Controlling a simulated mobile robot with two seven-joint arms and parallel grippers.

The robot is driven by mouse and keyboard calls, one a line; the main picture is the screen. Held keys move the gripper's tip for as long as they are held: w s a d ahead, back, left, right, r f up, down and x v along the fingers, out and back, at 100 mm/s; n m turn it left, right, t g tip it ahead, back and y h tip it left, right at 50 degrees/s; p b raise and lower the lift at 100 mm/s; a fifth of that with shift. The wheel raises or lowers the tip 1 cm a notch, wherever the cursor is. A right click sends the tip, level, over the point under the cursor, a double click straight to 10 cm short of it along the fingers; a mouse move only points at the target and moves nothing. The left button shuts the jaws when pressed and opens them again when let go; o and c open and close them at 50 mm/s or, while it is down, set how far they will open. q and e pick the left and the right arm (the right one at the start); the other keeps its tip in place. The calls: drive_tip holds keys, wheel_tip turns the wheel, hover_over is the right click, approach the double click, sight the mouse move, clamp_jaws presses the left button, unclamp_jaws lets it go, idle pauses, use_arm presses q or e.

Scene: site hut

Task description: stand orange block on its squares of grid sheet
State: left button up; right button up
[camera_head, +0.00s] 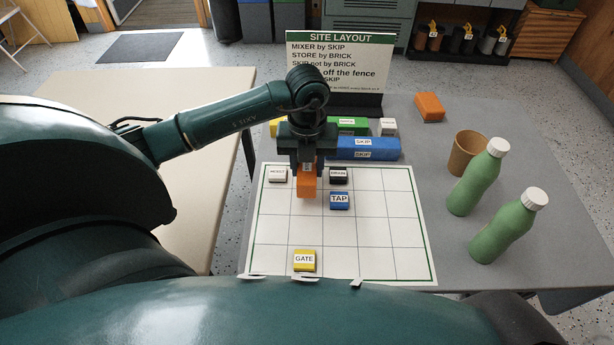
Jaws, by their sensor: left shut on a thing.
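The grid sheet (366,237) lies on the grey table, with a green border and black square lines. My left gripper (306,170) points down over the sheet's back rows. It is shut on the orange block (307,187), which hangs upright between a white labelled block (277,175) and a black labelled block (338,176). I cannot tell whether the orange block touches the sheet. A blue TAP block (340,201) and a yellow GATE block (304,261) also sit on the sheet. The SITE LAYOUT sign (340,62) stands behind, partly hidden by my arm. My right gripper is not seen.
Behind the sheet lie a blue SKIP block (368,148), a green block (350,125), a white block (387,127) and a partly hidden yellow block. To the right are another orange block (430,107), a brown cup (467,153) and two green bottles (478,178) (508,226).

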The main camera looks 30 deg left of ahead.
use_arm(q)
drive_tip(key=shift+f, duration=1.95)
drive_tip(key=shift+f, duration=0.15)
drive_tip(key=o, duration=1.1)
drive_tip(key=shift+c, duration=0.2)
wheel_tip(320, 180, up, 12)
drive_tip(key=shift+r, duration=0.2)
